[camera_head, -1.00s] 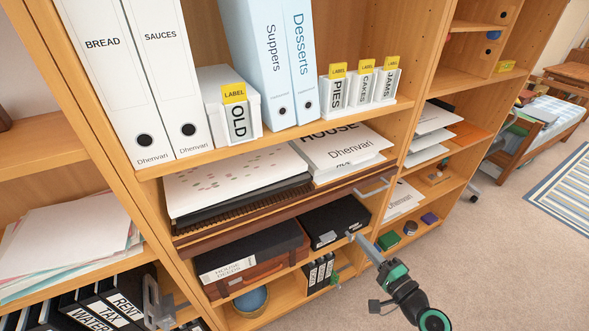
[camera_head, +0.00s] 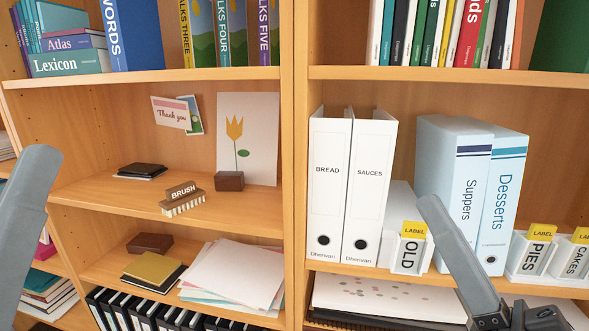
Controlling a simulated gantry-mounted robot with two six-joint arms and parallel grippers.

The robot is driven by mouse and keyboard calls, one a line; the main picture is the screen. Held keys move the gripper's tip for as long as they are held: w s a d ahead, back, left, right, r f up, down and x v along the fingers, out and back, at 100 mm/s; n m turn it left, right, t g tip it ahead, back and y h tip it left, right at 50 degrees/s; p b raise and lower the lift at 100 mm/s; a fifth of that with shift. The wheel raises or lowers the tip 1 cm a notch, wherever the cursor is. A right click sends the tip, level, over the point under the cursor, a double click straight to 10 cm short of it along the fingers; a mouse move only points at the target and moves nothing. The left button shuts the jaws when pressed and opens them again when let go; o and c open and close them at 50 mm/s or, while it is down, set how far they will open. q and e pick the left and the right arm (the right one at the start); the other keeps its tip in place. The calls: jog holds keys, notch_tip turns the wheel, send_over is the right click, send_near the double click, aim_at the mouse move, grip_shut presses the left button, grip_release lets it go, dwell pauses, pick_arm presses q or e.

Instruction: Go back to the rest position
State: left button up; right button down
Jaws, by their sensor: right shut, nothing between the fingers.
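My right gripper (camera_head: 433,208) comes in from the lower right in the head view. Its grey fingers are shut with nothing between them. They point up and left, and in the picture they overlap the blue Suppers binder (camera_head: 460,175) and the edge of the OLD label box (camera_head: 409,250). I cannot tell whether they touch either one. A grey part of my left gripper (camera_head: 38,165) stands at the left edge, in front of the left bookcase. The rest of it is out of frame, and its jaws cannot be made out.
The bookcase's upright divider (camera_head: 294,150) runs between the left and right bays. White BREAD (camera_head: 329,185) and SAUCES (camera_head: 369,185) binders stand right of it. A brush (camera_head: 182,199) lies on the left shelf, and loose papers (camera_head: 233,274) lie below. The left middle shelf has bare room.

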jog(key=s+d+r+n+t+h+p, duration=0.1)
jog(key=s+d+r+t+h+p, duration=0.2)
jog(key=s+r+h, duration=0.45)
notch_tip(320, 180, up, 38)
jog(key=w+d+p, duration=0.1)
jog(key=w+p, duration=0.1)
jog(key=p, duration=3.3)
jog(key=shift+f+h, duration=0.2)
jog(key=shift+h, duration=0.15)
